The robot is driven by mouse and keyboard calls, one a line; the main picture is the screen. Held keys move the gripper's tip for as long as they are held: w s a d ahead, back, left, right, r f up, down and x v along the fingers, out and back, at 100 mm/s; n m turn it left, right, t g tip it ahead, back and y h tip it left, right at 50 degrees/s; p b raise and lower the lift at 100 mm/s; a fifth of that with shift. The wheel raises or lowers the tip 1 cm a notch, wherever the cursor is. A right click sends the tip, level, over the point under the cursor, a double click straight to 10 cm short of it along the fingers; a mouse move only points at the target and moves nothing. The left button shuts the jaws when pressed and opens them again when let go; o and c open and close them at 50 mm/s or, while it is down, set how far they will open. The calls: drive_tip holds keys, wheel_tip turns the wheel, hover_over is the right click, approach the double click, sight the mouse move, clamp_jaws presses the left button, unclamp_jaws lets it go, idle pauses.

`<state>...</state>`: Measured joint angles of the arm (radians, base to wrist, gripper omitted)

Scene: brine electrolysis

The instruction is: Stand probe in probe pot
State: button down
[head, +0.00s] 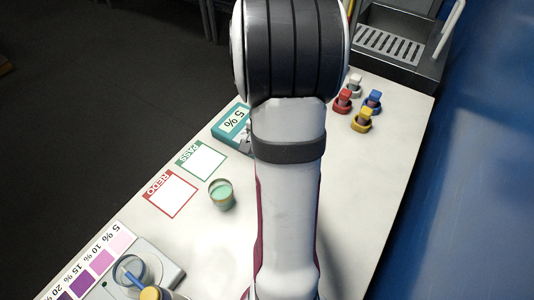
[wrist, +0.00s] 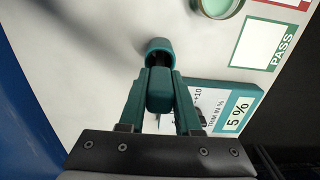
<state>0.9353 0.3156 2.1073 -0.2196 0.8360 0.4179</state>
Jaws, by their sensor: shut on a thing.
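In the wrist view my gripper (wrist: 160,75) is shut on a teal block-shaped piece, which I take to be the probe's handle (wrist: 160,93). Just beyond the fingertips is a small round teal piece with a dark opening, which looks like the probe pot (wrist: 158,45). A dark part shows between the handle and this opening. I cannot tell whether the probe's lower end is inside the pot or only in line with it. In the head view my arm hides the gripper, probe and teal pot.
A mint-green cup (head: 221,194) stands near the PASS card (head: 202,161) and REDO card (head: 171,193). A teal-edged "5 %" box (wrist: 232,108) lies close beside my gripper. Several coloured pieces in round holders, one yellow (head: 361,120), stand toward the metal sink (head: 390,46).

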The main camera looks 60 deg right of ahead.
drive_tip(key=c, duration=0.5)
unclamp_jaws()
wheel_tip(320, 180, up, 16)
drive_tip(key=shift+f, duration=0.1)
drive_tip(key=shift+a, duration=0.1)
drive_tip(key=a+f+n+y, duration=0.1)
drive_tip(key=a+f+n, duration=0.2)
drive_tip(key=a+n, duration=1.3)
drive_tip(key=s+a+f+m, duration=0.1)
drive_tip(key=s+a, duration=0.1)
drive_tip(key=a, duration=0.2)
drive_tip(key=s+a+f+m, duration=0.1)
drive_tip(key=s+a, duration=0.1)
drive_tip(key=a, duration=0.3)
drive_tip(key=s+a+f+m, duration=0.1)
drive_tip(key=s+a, duration=0.1)
drive_tip(key=a, duration=0.2)
drive_tip(key=shift+s+a+y, duration=0.35)
drive_tip(key=shift+a+y, duration=0.05)
